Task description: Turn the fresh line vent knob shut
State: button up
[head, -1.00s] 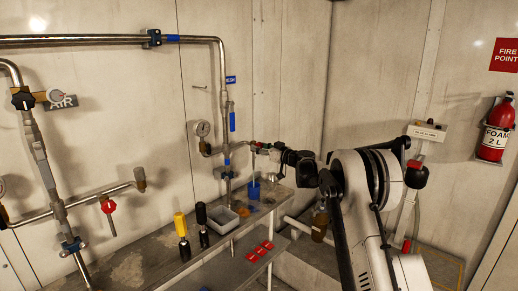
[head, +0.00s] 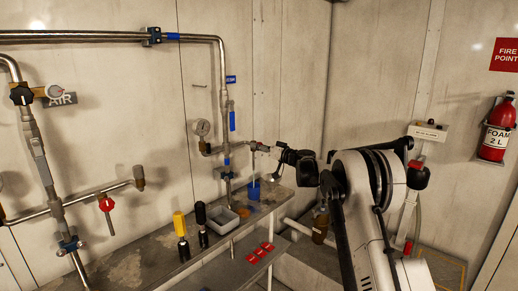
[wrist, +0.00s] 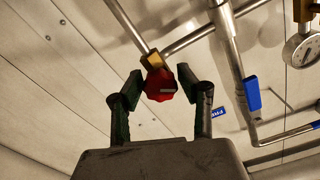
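The red vent knob (wrist: 160,84) shows in the wrist view at the end of a brass fitting on a thin branch pipe. My gripper (wrist: 160,80) is open, with one dark finger on each side of the knob and small gaps seeming to show. In the head view my gripper (head: 270,160) is at the right end of the branch off the fresh line pipe (head: 226,110), which has a blue tag (head: 231,79). The knob is hard to make out there. Whether the fingers touch it is unclear.
A pressure gauge (head: 202,128) is left of the fresh pipe. Below, the bench holds a blue cup (head: 254,190), a grey tray (head: 222,221), and black (head: 201,222) and yellow-topped (head: 180,235) tools.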

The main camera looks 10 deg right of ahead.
jog(key=shift+o, duration=1.2)
jog(key=v, duration=1.2)
jog(key=shift+d, duration=0.1)
